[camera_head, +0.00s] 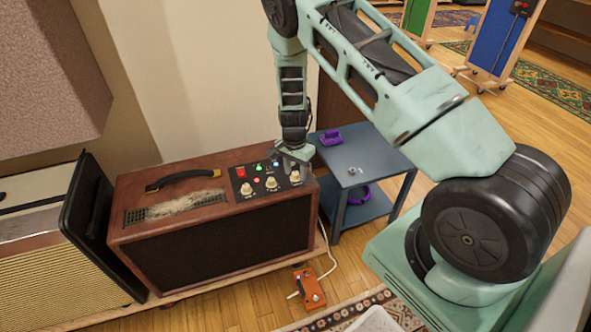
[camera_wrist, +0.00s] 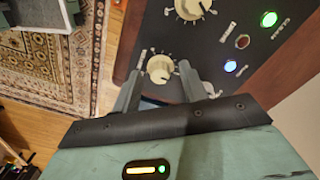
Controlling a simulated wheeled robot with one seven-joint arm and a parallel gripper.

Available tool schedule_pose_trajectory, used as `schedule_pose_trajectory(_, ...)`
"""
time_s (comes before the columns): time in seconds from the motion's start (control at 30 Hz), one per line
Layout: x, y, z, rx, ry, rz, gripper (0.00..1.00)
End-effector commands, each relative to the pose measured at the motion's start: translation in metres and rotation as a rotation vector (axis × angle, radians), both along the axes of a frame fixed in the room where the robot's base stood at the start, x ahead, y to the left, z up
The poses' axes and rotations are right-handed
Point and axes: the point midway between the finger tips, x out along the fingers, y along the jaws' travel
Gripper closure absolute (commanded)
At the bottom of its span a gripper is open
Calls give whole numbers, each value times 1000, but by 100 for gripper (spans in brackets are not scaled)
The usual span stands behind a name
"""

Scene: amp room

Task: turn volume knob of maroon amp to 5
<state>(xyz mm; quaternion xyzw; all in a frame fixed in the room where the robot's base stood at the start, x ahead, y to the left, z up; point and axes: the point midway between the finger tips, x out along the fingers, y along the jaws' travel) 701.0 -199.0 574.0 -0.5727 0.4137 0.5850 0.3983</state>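The maroon amp (camera_head: 205,215) stands at centre left in the head view, with a black control panel at its top right. Three cream knobs sit along the panel: a left knob (camera_head: 246,188), a middle knob (camera_head: 271,183) and a right knob (camera_head: 295,177). Their labels are too small to read, so I cannot tell which is volume. My gripper (camera_head: 296,157) points down just above the right knob. In the wrist view my open fingers (camera_wrist: 160,78) straddle this end knob (camera_wrist: 160,68), with gaps at its sides; contact is not visible. The adjacent knob (camera_wrist: 190,8) is at the top edge.
A red switch (camera_head: 241,171) and small lights share the panel. A black-and-tan amp (camera_head: 60,240) stands at left. A blue side table (camera_head: 365,160) with purple items stands at right. An orange pedal (camera_head: 309,287) with a cable lies on the floor in front.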

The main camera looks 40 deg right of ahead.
Motion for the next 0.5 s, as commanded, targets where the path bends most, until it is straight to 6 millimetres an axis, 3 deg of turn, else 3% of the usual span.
schedule_pose_trajectory(0.27, 1, 0, 4, -1, -3, 0, 57)
schedule_pose_trajectory(0.37, 2, 0, 14, -2, -4, 1, 57)
schedule_pose_trajectory(0.5, 3, 0, 42, -2, -6, 1, 57)
